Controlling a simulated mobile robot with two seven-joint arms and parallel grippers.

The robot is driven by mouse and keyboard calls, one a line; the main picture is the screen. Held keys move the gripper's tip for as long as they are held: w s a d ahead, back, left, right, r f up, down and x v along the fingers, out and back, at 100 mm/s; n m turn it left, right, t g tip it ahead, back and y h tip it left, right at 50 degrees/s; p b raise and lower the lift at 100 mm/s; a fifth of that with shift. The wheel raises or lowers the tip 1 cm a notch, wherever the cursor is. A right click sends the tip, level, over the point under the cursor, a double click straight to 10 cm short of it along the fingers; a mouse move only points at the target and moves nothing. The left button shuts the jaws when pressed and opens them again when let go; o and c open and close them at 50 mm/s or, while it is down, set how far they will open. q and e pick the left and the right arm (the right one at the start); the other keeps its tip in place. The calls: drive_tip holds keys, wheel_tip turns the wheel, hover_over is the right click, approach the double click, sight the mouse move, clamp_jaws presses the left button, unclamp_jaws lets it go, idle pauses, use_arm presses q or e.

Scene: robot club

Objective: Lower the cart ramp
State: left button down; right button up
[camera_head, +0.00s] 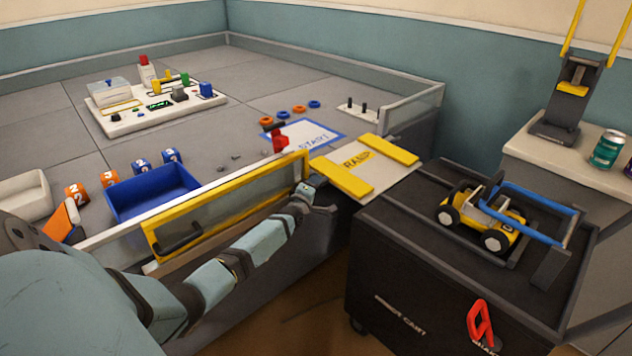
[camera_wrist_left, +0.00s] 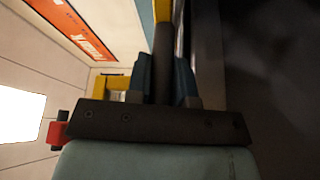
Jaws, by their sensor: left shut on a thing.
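The ramp (camera_head: 360,172), a pale plate marked RAMP with two yellow side strips, lies nearly flat between the cart (camera_head: 400,262) and the field's edge. My left gripper (camera_head: 314,200) is low at the ramp's near left corner, beside the end of the yellow-framed clear gate (camera_head: 232,205). In the left wrist view, my left gripper (camera_wrist_left: 164,82) is shut on a dark bar (camera_wrist_left: 164,50). I cannot tell for sure what the bar belongs to. My right gripper is not in view.
A red latch-like part (camera_head: 480,325) is on the cart's front. A red knob (camera_head: 281,143) stands near the START mat (camera_head: 312,138). A blue bin (camera_head: 150,195) stands inside the field wall.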

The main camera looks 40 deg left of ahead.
use_arm(q)
drive_tip(key=shift+f+n+g, duration=0.3)
drive_tip(key=shift+f, duration=0.2)
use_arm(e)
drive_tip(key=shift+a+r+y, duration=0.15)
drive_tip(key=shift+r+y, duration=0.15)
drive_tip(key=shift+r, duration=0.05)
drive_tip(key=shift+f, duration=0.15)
use_arm(q)
drive_tip(key=c, duration=1)
unclamp_jaws()
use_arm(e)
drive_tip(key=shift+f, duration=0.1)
